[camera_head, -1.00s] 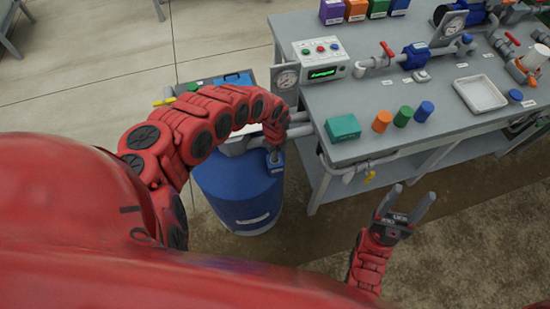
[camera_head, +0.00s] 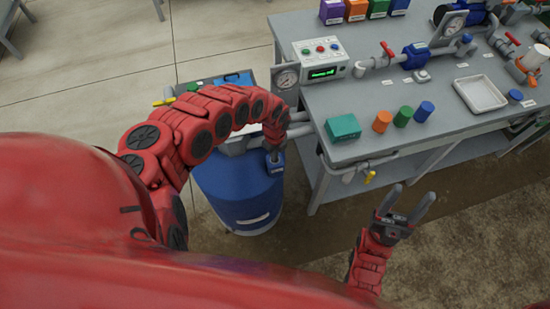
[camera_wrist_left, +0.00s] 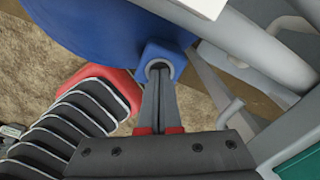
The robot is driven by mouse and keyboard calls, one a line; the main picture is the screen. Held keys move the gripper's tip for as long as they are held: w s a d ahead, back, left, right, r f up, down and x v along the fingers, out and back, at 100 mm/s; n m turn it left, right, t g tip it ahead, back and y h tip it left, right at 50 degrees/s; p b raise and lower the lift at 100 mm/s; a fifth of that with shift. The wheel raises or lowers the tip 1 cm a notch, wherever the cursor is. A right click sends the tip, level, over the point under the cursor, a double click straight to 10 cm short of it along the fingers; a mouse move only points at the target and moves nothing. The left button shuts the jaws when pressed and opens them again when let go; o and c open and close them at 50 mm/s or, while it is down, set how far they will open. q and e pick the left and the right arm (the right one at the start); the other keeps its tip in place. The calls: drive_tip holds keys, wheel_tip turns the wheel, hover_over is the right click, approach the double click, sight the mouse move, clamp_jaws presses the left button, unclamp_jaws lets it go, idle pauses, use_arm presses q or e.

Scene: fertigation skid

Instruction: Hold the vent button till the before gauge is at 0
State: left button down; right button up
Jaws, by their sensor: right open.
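The button inside is hidden by the tips. One gauge (camera_head: 287,77) stands at the bench's left end, another (camera_head: 453,25) further back on the pipe. Their needles and labels are too small to read. My right gripper (camera_head: 412,196) is open and empty, in front of the bench.
The grey bench (camera_head: 300,30) carries a control box (camera_head: 321,60) with a lit green display. A teal box (camera_head: 343,127), several coloured caps and a white tray (camera_head: 481,93) are on it. A grey pipe passes close beside my left gripper. The floor around my right gripper is clear.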

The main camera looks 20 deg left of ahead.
idle(0.6)
use_arm(q)
wheel_tip(320, 180, up, 7)
drive_tip(key=p, duration=0.6)
idle(0.3)
drive_tip(key=shift+s, duration=0.1)
